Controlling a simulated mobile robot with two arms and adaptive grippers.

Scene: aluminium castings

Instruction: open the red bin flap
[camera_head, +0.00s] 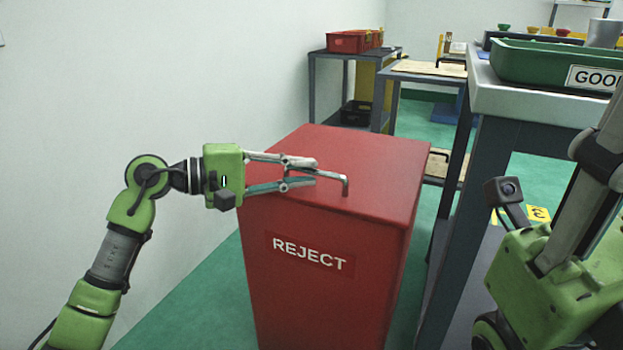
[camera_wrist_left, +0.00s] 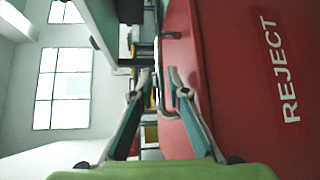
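The red bin (camera_head: 325,270) stands in the middle of the head view, marked REJECT on its front. Its red top flap (camera_head: 365,160) lies flat and looks closed. A bent grey metal handle (camera_head: 346,184) sits on the flap near its front edge; it also shows in the left wrist view (camera_wrist_left: 166,112). Contact cannot be told. In the left wrist view the fingers (camera_wrist_left: 161,73) are apart. My right gripper (camera_head: 550,260) is cut off at the right edge; its fingertips are hidden.
A grey table (camera_head: 535,105) with a green GOOD tray (camera_head: 535,62) stands close to the bin's right. A white wall is on the left. Behind are a shelf with a red crate (camera_head: 348,42) and a wooden-topped bench (camera_head: 430,68). Green floor (camera_head: 180,315) lies left of the bin.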

